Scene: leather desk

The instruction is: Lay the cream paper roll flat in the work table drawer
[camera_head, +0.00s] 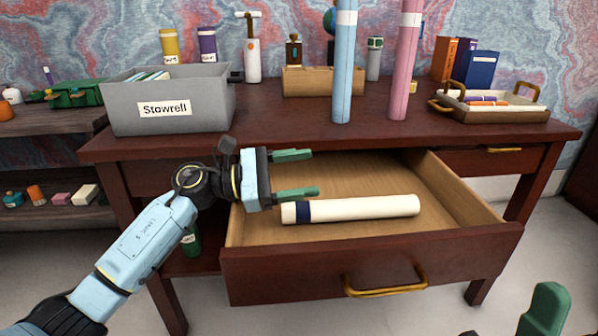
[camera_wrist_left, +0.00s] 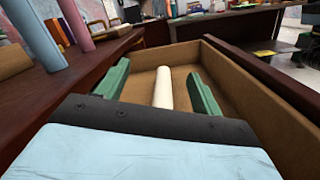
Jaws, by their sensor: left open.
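The cream paper roll (camera_head: 365,207) lies flat on the floor of the open work table drawer (camera_head: 300,276), with a dark blue band near its left end. It also shows in the left wrist view (camera_wrist_left: 163,88), between the green fingers and beyond them. My left gripper (camera_head: 303,174) is open and empty, over the left part of the drawer near the banded end of the roll. My right gripper (camera_head: 545,310) shows only partly at the bottom right, as green finger pieces. The band is hidden in the left wrist view.
The table top (camera_head: 275,118) holds a grey box labelled Stowrell (camera_head: 200,108), a wooden holder (camera_head: 310,82), a blue roll (camera_head: 344,70) and a pink roll (camera_head: 405,70) standing upright, and a tray (camera_head: 500,112). The drawer's right part is clear.

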